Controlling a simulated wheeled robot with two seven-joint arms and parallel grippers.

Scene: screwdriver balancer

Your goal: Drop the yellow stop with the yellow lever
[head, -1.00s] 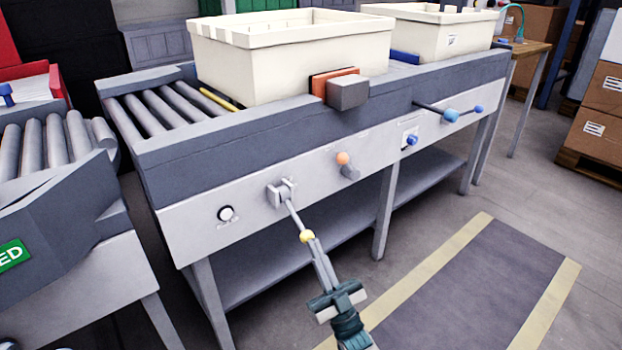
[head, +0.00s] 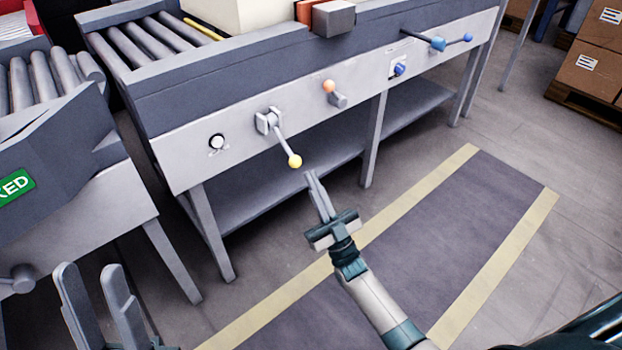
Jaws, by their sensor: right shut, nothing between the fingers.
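The yellow lever (head: 281,142) is a grey rod on a bracket at the front panel of the conveyor. It points down and to the right and ends in a yellow ball knob (head: 294,161). A yellow bar, seemingly the yellow stop (head: 203,28), lies among the rollers beside the cream crate; I cannot tell whether it stands above them. My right gripper (head: 311,177) is shut and empty, just below and right of the knob, apart from it. My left gripper (head: 90,270) is open and empty at the bottom left, far from the lever.
The cream crate (head: 240,15) sits on the conveyor, largely cut off above. An orange-knobbed lever (head: 329,87), a blue knob (head: 399,69) and a blue-handled rod (head: 437,44) are further right along the panel. A second roller table (head: 90,210) stands at left. The marked floor (head: 440,220) is clear.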

